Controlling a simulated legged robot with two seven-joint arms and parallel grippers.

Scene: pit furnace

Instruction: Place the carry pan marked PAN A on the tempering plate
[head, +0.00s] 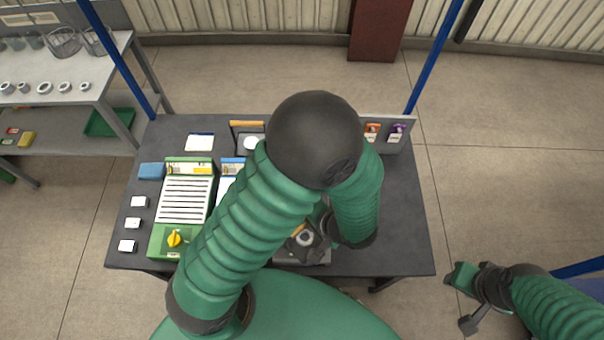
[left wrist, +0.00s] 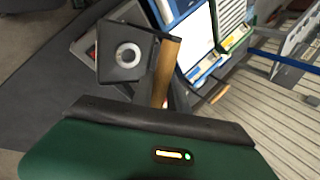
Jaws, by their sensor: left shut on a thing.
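A dark square pan with a pale metal ring (head: 305,238) in it is at the front middle of the table. In the left wrist view the pan (left wrist: 127,70) and its wooden handle (left wrist: 166,70) show clearly. My left gripper (head: 318,240) is shut on that handle; its fingertips are largely hidden. No PAN A mark is readable. A grey metal plate (head: 290,260) shows under and beside the pan at the table's front edge. I cannot tell whether the pan touches it.
A green-framed slatted unit (head: 184,200) with a yellow knob is on the left of the table (head: 400,225). A second pan with an orange handle (head: 247,124) stands at the back, partly behind my arm. A shelf (head: 60,95) is at far left.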

